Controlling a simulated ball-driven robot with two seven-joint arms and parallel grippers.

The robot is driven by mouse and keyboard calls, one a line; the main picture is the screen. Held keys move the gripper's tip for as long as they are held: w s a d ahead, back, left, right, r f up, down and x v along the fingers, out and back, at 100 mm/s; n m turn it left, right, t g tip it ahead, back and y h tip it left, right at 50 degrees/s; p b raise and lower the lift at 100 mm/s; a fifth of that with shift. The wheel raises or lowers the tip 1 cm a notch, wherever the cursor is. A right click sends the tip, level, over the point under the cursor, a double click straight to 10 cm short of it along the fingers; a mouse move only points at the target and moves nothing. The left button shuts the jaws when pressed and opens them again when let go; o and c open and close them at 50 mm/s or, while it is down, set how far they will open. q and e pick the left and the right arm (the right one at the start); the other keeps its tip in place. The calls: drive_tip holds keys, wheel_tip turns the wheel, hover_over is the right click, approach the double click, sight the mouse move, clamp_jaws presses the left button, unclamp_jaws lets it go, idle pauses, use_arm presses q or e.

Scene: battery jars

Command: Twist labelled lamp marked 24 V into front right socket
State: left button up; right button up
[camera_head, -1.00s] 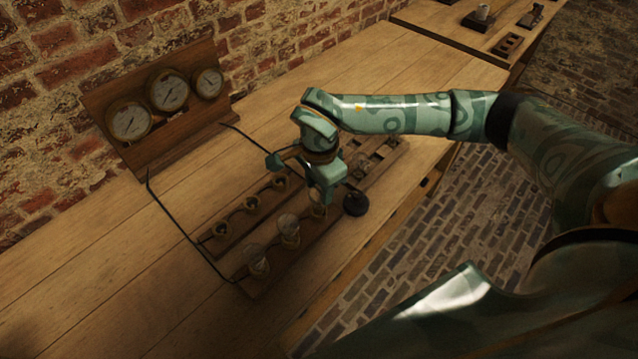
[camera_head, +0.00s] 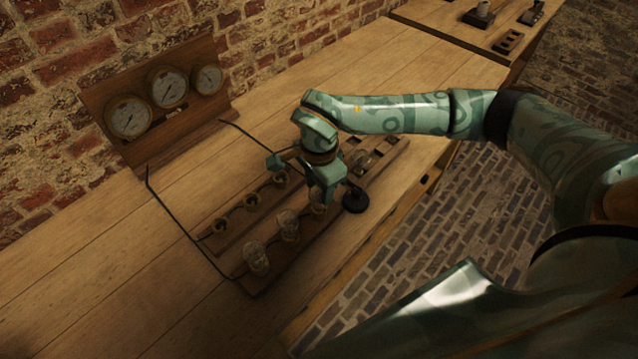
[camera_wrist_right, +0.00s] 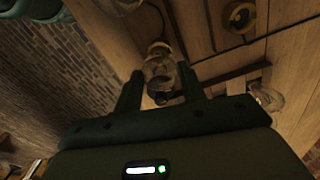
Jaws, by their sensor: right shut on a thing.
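My right gripper (camera_head: 318,202) is over the right end of the front row on the wooden socket board (camera_head: 250,290), shut on a clear glass lamp (camera_wrist_right: 160,73). In the right wrist view the lamp sits between the two fingers (camera_wrist_right: 160,92), with a brass socket ring (camera_wrist_right: 159,47) at its far end. The fingers hide part of the lamp, and I cannot tell how deep it sits. No marking on it is readable. Two other glass lamps, one at the left (camera_head: 257,260) and one in the middle (camera_head: 288,226), stand upright in the front row. My left gripper is not in view.
The back row has brass sockets (camera_head: 252,202). A black round knob (camera_head: 355,199) is just right of my gripper. A wooden rack (camera_head: 385,160) lies behind it. A gauge panel (camera_head: 165,95) stands by the brick wall. Bare bench (camera_head: 110,270) is at left.

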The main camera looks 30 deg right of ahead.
drive_tip(key=shift+f, duration=0.1)
idle(0.3)
drive_tip(key=m+p, duration=0.2)
drive_tip(key=m, duration=0.3)
drive_tip(key=shift+m+p, duration=0.3)
drive_tip(key=shift+p, duration=0.1)
drive_tip(key=shift+m, duration=0.4)
